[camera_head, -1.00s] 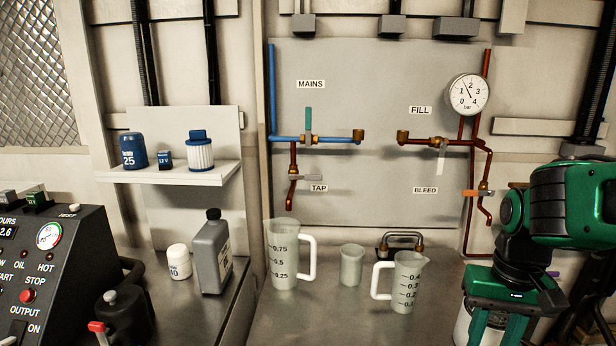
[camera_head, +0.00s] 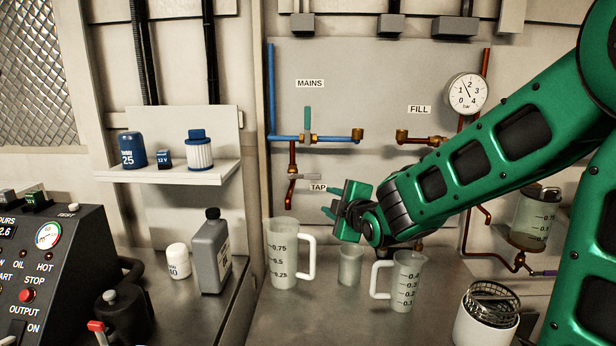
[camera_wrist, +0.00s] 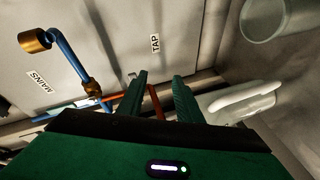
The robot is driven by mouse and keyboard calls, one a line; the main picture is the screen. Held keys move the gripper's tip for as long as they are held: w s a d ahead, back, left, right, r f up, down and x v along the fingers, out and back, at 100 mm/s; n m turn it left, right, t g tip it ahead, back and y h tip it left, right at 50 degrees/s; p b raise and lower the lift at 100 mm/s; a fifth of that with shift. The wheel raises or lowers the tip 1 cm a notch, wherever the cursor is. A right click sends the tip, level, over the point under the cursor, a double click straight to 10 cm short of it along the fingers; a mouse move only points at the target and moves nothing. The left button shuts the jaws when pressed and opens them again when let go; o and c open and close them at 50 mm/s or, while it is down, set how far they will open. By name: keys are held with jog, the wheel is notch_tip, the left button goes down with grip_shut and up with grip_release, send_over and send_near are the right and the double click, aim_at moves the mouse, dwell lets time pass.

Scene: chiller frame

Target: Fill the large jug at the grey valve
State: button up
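The large jug (camera_head: 283,262), translucent with a white handle and marks up to 0.75, stands upright on the bench below the tap pipe. The grey valve (camera_head: 303,177) is a grey lever on the copper pipe beside the TAP label, above the jug. My gripper (camera_head: 331,201) is right of and slightly below this valve, apart from it in the head view. In the wrist view my gripper (camera_wrist: 159,92) is open, with the copper pipe (camera_wrist: 155,103) seen between its fingers. A pale shape at right there may be the jug's handle. I cannot tell the jug's liquid level.
A small beaker (camera_head: 350,266) and a smaller jug (camera_head: 405,280) stand right of the large jug, below my arm. A blue mains pipe (camera_head: 272,95) runs above left. A grey bottle (camera_head: 211,255) stands left. A white canister (camera_head: 486,318) is at front right.

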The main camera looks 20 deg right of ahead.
aim_at(304, 177)
jog(key=w+a+r+n+t, duration=0.1)
jog(key=w+n, duration=0.1)
jog(key=w, duration=0.4)
jog(key=w+a+r+n+t, duration=0.1)
jog(key=w+r+n, duration=0.1)
jog(key=w, duration=0.5)
jog(key=shift+a+r+t, duration=0.25)
jog(key=shift+r+t, duration=0.05)
jog(key=shift+t, duration=0.1)
jog(key=shift+w, duration=0.1)
jog(key=shift+c, duration=0.6)
